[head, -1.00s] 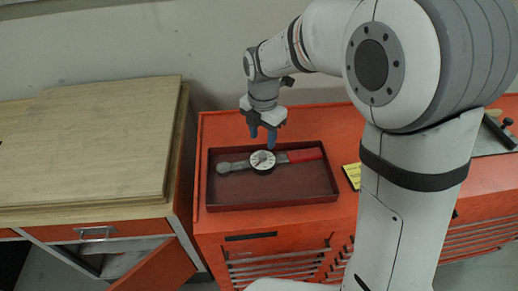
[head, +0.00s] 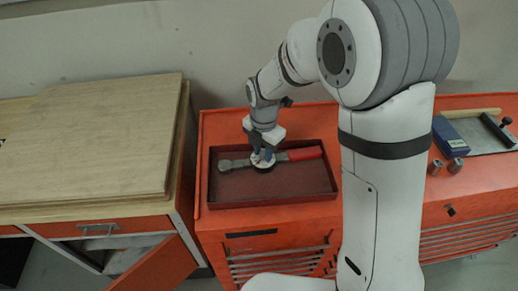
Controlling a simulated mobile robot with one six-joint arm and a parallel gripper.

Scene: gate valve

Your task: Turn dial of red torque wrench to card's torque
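The torque wrench (head: 301,154) lies in a dark red tray (head: 311,198) on the orange cabinet, its red handle pointing right and its grey head (head: 227,165) to the left. Its round dial (head: 264,167) is at the middle of the wrench and is mostly covered by my gripper (head: 263,158). The gripper points down, with its fingertips at or just above the dial. Whether they touch or grip it is not clear. The dial's marks and pointer cannot be read. The card is not visible now; my arm covers the place right of the tray.
A wooden-topped bench (head: 90,140) stands to the left, with an orange door hanging open below. On the cabinet at right are a blue box (head: 450,137), two small metal cylinders (head: 447,167) and a grey plate with tools. The tray walls surround the wrench.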

